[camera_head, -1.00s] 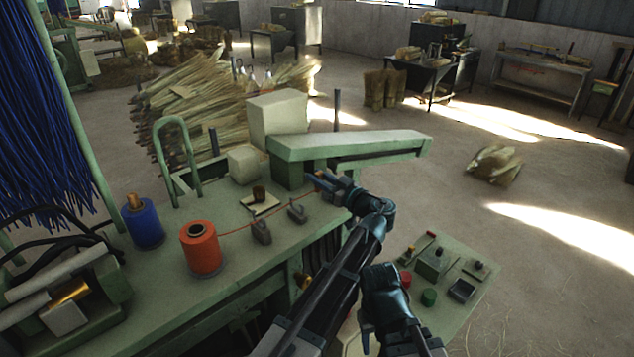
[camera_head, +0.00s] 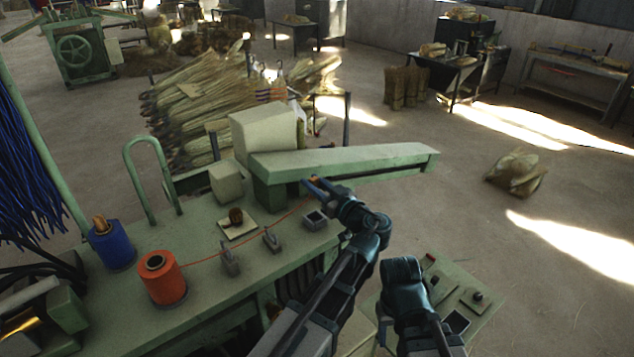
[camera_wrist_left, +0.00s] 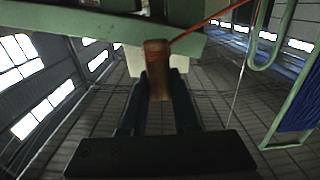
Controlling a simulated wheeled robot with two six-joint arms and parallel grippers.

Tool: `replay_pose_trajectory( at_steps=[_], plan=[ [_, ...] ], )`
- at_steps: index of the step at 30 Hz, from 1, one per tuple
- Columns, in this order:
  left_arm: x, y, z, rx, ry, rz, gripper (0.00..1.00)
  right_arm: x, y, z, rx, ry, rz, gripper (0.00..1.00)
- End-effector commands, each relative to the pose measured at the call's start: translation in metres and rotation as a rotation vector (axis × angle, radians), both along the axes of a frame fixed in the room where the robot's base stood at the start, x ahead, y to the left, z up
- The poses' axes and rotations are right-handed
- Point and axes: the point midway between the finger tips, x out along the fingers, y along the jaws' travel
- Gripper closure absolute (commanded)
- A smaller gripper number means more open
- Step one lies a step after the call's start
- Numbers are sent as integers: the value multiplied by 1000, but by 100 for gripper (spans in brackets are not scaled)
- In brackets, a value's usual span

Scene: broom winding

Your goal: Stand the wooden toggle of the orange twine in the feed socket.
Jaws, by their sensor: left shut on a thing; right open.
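My left gripper (camera_head: 313,184) is shut on the wooden toggle (camera_wrist_left: 157,70), a brown peg with a reddish band. In the head view the gripper is above and behind a small grey square-mouthed block, apparently the feed socket (camera_head: 315,220); toggle and block look apart.
A green beam (camera_head: 345,162) lies close behind my left gripper. A blue spool (camera_head: 111,245) stands beside the orange one. A brown piece (camera_head: 236,216) sits on a pale plate. A green side tray (camera_head: 470,280) is at the lower right.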

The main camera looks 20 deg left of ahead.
Motion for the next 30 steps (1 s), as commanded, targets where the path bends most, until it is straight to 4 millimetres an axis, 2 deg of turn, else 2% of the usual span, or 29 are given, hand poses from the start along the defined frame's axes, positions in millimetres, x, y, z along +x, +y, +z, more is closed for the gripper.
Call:
replay_pose_trajectory(
  at_steps=[8, 30],
  plan=[
    [0, 0, -13, 0, 0, 0, 100, 0, 0, -13, 0, -1, -1, 50],
    [0, 0, -69, 0, 0, 0, 100, 1, 0, -69, 0, -2, 3, 50]
  ],
)
